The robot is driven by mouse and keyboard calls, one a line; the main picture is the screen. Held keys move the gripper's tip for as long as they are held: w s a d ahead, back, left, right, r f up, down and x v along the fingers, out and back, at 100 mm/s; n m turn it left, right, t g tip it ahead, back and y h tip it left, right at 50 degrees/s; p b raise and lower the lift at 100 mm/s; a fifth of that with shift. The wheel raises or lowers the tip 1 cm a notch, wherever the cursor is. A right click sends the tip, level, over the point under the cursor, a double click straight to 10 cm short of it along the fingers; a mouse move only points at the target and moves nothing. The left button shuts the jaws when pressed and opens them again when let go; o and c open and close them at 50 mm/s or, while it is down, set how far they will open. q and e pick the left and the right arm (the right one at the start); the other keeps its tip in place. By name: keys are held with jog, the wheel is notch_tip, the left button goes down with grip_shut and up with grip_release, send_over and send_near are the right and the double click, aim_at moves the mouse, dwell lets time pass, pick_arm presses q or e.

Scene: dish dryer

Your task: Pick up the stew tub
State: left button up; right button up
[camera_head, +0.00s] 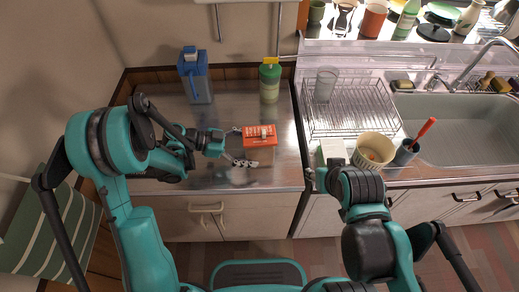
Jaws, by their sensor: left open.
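A blue jug (195,78) and a green bottle (269,82) stand behind the pack. To the right are a wire dish rack (350,117) with a clear glass (325,86), a cream bowl (375,150), a dark cup (406,153) and the sink (455,135).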

aim_at(250, 135)
pick_arm(q)
jog(key=c, duration=1.9)
jog(key=shift+r, duration=0.15)
notch_tip(250, 135, up, 4)
jog(key=shift+p, duration=1.15)
jog(key=s+d+r+p, duration=0.3)
jog(key=s+d+r, duration=0.3)
jog(key=d, duration=0.4)
jog(key=shift+r+p, duration=0.35)
jog(key=shift+r, duration=0.05)
jog(key=shift+w, duration=0.1)
jog(key=shift+w+a+b, duration=0.15)
jog(key=shift+w+a, duration=0.8)
jog(key=shift+a, duration=0.75)
jog(key=shift+w+a+b, duration=0.2)
jog(key=shift+w+a, duration=0.8)
jog(key=shift+a, duration=0.65)
jog(key=shift+w+a+b, duration=0.15)
jog(key=shift+w+a, duration=0.8)
jog(key=shift+a, duration=0.75)
jog(key=shift+f, duration=0.1)
